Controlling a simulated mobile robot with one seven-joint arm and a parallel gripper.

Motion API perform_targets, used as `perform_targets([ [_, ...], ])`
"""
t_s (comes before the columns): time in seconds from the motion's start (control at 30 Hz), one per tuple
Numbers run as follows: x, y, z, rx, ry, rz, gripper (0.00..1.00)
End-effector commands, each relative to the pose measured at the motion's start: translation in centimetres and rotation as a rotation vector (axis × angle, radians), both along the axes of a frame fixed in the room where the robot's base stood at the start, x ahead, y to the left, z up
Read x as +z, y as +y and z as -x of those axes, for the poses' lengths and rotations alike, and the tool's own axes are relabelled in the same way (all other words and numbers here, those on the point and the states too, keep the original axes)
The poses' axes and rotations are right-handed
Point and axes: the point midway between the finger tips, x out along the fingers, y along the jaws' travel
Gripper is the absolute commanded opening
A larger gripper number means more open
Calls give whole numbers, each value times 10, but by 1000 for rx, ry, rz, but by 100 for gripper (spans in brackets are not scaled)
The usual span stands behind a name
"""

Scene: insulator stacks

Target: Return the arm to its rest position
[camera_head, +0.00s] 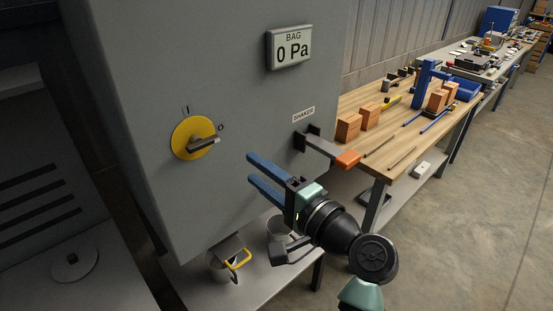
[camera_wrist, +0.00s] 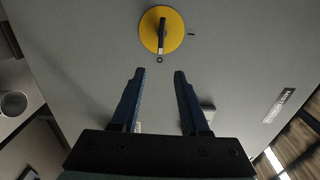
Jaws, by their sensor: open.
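My gripper (camera_head: 250,170) is in front of the grey cabinet (camera_head: 225,100), with its two blue fingers apart and nothing between them. In the wrist view my gripper (camera_wrist: 160,75) points at the cabinet face, with the rotary switch (camera_wrist: 162,30) beyond its fingertips. In the head view the yellow rotary switch (camera_head: 196,139) is left of my fingertips, apart from them. Its dark handle points toward the O mark. My arm comes in from the lower right, bent at a round joint.
The shaker lever (camera_head: 325,147) with an orange grip sticks out just above my gripper. A display (camera_head: 289,47) reads 0 Pa. A wooden workbench (camera_head: 400,150) with blocks and tools stands at right. Buckets (camera_head: 222,268) sit below the cabinet. The concrete floor at right is clear.

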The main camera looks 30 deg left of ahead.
Motion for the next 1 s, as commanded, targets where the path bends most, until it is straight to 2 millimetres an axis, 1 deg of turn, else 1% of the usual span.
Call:
perform_targets([
  [0.2,3,-1,-2,-15,-21,13,45],
  [0.27,10,-6,-7,-53,-72,45,45],
  [0.33,26,-16,-16,-133,-175,113,45],
  [0.37,35,-22,-21,-179,-234,151,45],
  [0.47,83,-54,-35,-381,-488,309,45],
  [0.5,107,-69,-37,-473,-600,376,45],
  [0.57,146,-94,-34,-619,-766,477,45],
  [0.6,172,-110,-28,-713,-868,539,45],
  [0.67,209,-133,-14,-851,-1010,626,45],
  [0.7,233,-147,-2,-941,-1096,682,45],
  [0.77,265,-165,20,-1069,-1212,756,45],
  [0.8,284,-176,35,-1149,-1278,800,45],
  [0.9,320,-197,71,-1317,-1404,893,45],
  [1.0,341,-209,99,-1433,-1478,957,45],
])
